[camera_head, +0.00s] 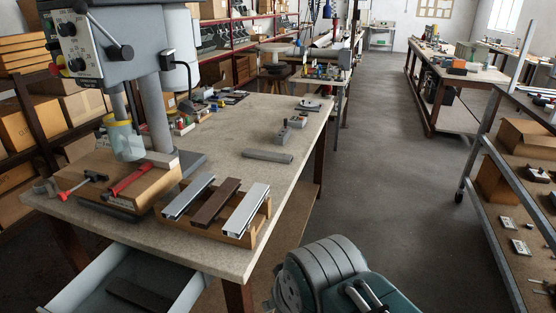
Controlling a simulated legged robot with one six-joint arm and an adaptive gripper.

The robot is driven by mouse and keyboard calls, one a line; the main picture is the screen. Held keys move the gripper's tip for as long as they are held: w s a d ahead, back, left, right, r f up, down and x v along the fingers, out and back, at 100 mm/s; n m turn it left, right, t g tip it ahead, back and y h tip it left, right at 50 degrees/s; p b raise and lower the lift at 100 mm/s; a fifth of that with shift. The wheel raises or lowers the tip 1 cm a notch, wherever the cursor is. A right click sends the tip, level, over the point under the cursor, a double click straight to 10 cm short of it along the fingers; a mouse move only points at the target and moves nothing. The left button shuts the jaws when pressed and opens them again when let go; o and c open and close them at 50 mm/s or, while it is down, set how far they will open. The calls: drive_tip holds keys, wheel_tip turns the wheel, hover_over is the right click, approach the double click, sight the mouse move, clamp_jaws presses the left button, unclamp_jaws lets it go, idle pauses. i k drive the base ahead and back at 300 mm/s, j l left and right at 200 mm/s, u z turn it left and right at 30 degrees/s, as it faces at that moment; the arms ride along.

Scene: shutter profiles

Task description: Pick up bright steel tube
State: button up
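Two bright silver profiles lie in a wooden holder near the table's front edge, one on the left (189,196) and one on the right (246,210). A brown profile (216,203) lies between them. A duller grey bar (267,155) lies alone farther back on the table. I cannot tell for sure which of these is the bright steel tube. Part of my arm shows at the bottom, in front of and to the right of the table. My gripper is not visible.
The workbench (225,132) has a drill press (120,45) on its left, with a red-handled tool (130,179) on its wooden block. An open drawer (130,285) juts out below. A shelf rack (510,180) stands at right. The floor (385,150) between is clear.

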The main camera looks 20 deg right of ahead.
sight(259, 154)
drive_tip(key=l+u, duration=0.25)
drive_tip(key=l, duration=0.45)
drive_tip(key=k+l+u, duration=0.1)
drive_tip(key=l+u, duration=0.15)
drive_tip(key=l, duration=0.45)
drive_tip(key=i+l+u, duration=0.15)
drive_tip(key=l, duration=0.35)
drive_tip(key=i+l+u, duration=0.15)
drive_tip(key=l, duration=0.35)
drive_tip(key=i+l+u, duration=0.2)
drive_tip(key=l, duration=0.3)
drive_tip(key=l+u, duration=0.15)
drive_tip(key=l, duration=0.35)
drive_tip(key=i+l+u, duration=0.15)
drive_tip(key=i+l, duration=0.15)
drive_tip(key=i+l+u, duration=0.1)
drive_tip(key=i+l, duration=0.15)
drive_tip(key=l, duration=0.2)
drive_tip(key=i+l+u, duration=0.15)
drive_tip(key=l, duration=0.25)
drive_tip(key=i, duration=0.1)
